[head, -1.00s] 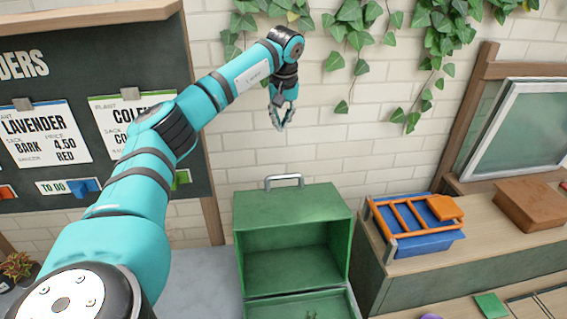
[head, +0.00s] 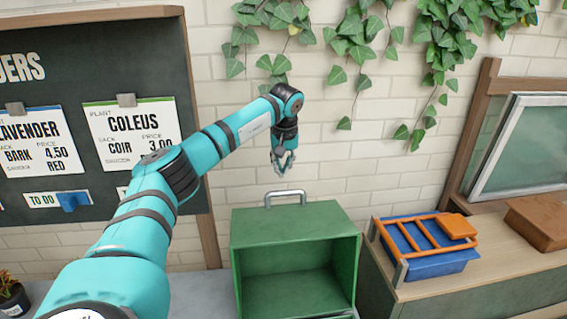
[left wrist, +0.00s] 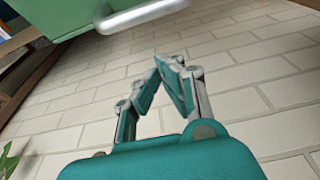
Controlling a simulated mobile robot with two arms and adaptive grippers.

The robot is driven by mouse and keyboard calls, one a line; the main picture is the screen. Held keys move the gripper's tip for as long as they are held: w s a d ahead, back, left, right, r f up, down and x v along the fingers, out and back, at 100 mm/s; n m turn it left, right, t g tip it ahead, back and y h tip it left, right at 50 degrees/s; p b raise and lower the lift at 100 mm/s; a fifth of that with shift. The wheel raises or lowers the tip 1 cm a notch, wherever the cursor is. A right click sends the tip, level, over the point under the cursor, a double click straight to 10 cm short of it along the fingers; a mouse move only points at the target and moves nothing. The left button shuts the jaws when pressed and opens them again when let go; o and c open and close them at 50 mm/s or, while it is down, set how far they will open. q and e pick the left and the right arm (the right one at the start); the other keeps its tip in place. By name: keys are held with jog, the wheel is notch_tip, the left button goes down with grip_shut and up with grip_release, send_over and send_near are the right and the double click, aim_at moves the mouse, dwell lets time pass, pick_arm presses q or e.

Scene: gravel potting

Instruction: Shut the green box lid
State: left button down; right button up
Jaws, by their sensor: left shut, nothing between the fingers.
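The green box lid (head: 292,224) stands raised, its hollow inside facing me. A metal handle (head: 285,198) sits on its upper side. The lower part of the box is almost wholly cut off by the bottom edge of the head view. My left gripper (head: 283,172) points down just above the handle in the picture, against the wall; it looks apart from the lid. In the left wrist view its fingertips (left wrist: 168,62) meet, with nothing between them. The lid (left wrist: 55,18) and handle (left wrist: 140,16) show at the top left there. My right gripper is not in view.
A blue bin (head: 432,262) with an orange rack (head: 425,236) stands on the wooden counter at right, near a brown block (head: 541,222). A brick wall (head: 350,165) with hanging ivy (head: 368,50) is behind. A dark sign board (head: 90,80) hangs at left.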

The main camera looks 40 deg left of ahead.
pick_arm(q)
jog(key=f+p, duration=0.1)
jog(key=s+d+f+p, duration=0.1)
jog(key=f, duration=0.1)
jog(key=f+p, duration=0.1)
jog(key=shift+s+d+f, duration=0.15)
jog(key=shift+s+d, duration=0.1)
jog(key=shift+d, duration=0.05)
jog(key=shift+w, duration=0.1)
dwell(0.4)
